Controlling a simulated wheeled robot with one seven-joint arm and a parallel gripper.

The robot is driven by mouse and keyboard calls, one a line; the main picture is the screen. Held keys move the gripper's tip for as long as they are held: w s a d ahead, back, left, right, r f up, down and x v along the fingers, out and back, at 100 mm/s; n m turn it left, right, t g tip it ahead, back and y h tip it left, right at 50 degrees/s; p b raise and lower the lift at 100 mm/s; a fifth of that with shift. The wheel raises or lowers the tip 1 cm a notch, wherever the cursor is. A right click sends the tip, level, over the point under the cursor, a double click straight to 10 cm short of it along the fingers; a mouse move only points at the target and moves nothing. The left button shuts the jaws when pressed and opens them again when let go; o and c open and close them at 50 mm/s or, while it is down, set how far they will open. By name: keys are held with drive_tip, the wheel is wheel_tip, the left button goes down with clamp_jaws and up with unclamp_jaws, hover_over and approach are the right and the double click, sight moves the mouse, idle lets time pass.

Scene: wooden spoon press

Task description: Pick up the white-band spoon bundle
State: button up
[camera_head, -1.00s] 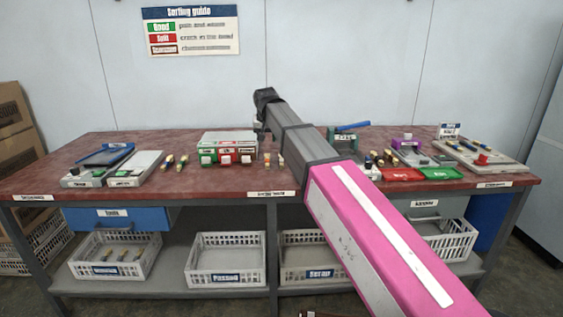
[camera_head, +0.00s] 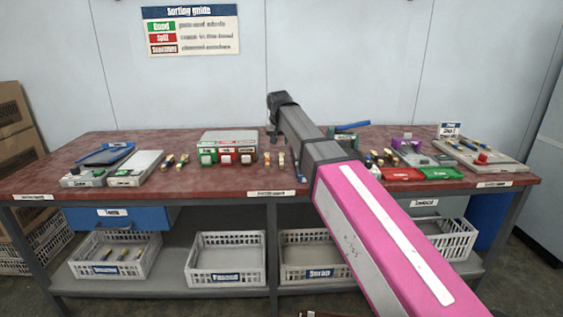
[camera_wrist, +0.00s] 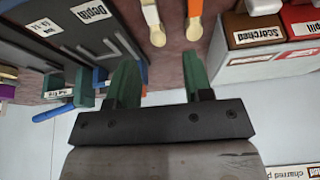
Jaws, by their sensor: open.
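Two small spoon bundles stand or lie near the bench's middle, right of the button box. The right one (camera_head: 281,159) looks pale; in the wrist view it shows a white band (camera_wrist: 151,15) above a tan spoon end. In the head view my gripper (camera_head: 271,134) hangs above and behind the bundles, small and partly hidden.
The button box (camera_head: 229,146) stands left of the bundles. More bundles (camera_head: 175,162) lie farther left near grey boxes. Red (camera_head: 402,174) and green (camera_head: 441,173) trays are at right.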

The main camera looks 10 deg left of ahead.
drive_tip(key=shift+w+d+f, duration=0.1)
drive_tip(key=shift+d+f, duration=0.15)
drive_tip(key=shift+f, duration=0.05)
hover_over(282, 159)
drive_tip(key=s, duration=0.2)
drive_tip(key=f, duration=0.4)
drive_tip(key=shift+w+a+f, duration=0.2)
drive_tip(key=shift+f, duration=0.05)
drive_tip(key=shift+x, duration=2.75)
drive_tip(key=shift+s+d+f, duration=0.1)
drive_tip(key=shift+s+d, duration=0.05)
drive_tip(key=shift+d, duration=0.1)
clamp_jaws()
